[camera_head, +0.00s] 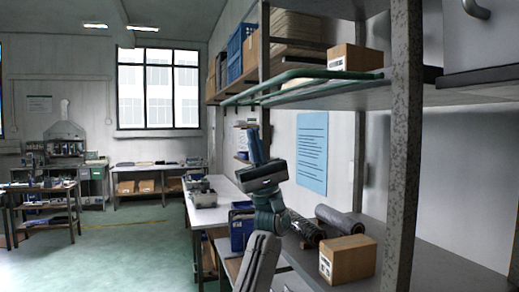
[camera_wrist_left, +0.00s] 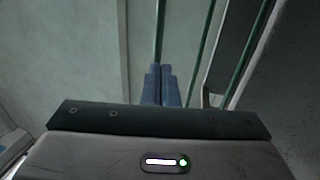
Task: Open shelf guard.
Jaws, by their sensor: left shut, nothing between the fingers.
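The shelf guard is a frame of green rods (camera_head: 325,75) along the front edge of the upper shelf (camera_head: 345,96), reaching out to the left. My left gripper (camera_head: 252,132) points up with its blue fingers closed together and empty. It appears just below the far left part of the guard. In the left wrist view the two fingers (camera_wrist_left: 160,70) lie side by side, and several green rods (camera_wrist_left: 201,52) run past them. One rod lines up with the fingertips; I cannot tell whether they touch. My right gripper is out of view.
A cardboard box (camera_head: 354,58) stands on the upper shelf behind the guard. Another box (camera_head: 347,259) and dark rolls (camera_head: 340,219) lie on the lower shelf. A speckled post (camera_head: 403,150) stands at the right. Open floor (camera_head: 130,250) lies to the left.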

